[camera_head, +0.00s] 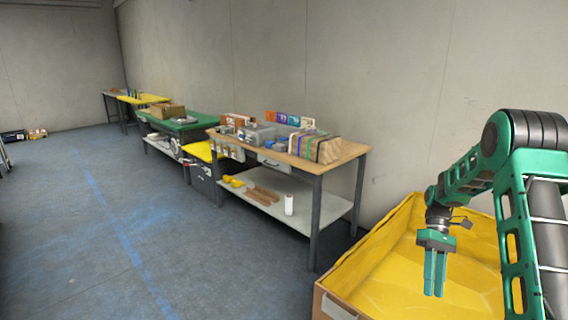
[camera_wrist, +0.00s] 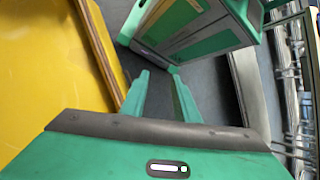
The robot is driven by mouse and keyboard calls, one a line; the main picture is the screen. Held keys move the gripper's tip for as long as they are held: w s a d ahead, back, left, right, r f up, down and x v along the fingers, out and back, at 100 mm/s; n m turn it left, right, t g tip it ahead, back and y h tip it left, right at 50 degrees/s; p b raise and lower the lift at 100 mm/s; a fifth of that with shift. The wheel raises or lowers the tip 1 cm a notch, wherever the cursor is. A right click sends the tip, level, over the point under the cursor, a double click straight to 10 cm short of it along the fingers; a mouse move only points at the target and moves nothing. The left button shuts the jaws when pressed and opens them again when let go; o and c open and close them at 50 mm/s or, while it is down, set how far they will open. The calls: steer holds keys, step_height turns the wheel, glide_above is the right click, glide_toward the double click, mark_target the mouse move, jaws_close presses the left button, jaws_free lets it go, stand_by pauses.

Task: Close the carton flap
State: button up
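A large carton (camera_head: 330,300) with a brown cardboard rim and a yellow inside stands at the lower right of the head view. Part of it is hidden behind my arm, and its right side is cut off. I cannot clearly make out a separate flap. In the wrist view, the carton's yellow surface (camera_wrist: 35,70) and brown edge lie to the left of my fingers. My gripper (camera_head: 434,292) points down in front of the yellow inside in the head view. Its green fingers are apart with nothing between them, as the wrist view (camera_wrist: 160,82) shows.
A wooden-topped workbench (camera_head: 345,150) with boxes and books stands left of the carton along the wall. A green-topped table (camera_head: 200,122) stands farther back. The blue-grey floor (camera_head: 90,230) at left is clear. My own green base shows in the wrist view.

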steer(key=s+r+m+t+h, duration=0.1)
steer(key=s+r+m+t, duration=0.35)
steer(key=s+r, duration=0.9)
steer(key=s+r+m+t, duration=0.1)
steer(key=s+m, duration=0.2)
steer(key=s, duration=0.5)
steer(key=s+a+r+m+t+h, duration=0.1)
steer(key=s+m+t, duration=0.1)
steer(key=s, duration=0.6)
steer(key=shift+s+a+m, duration=0.15)
steer(key=shift+s+m, duration=0.15)
steer(key=shift+m, duration=0.35)
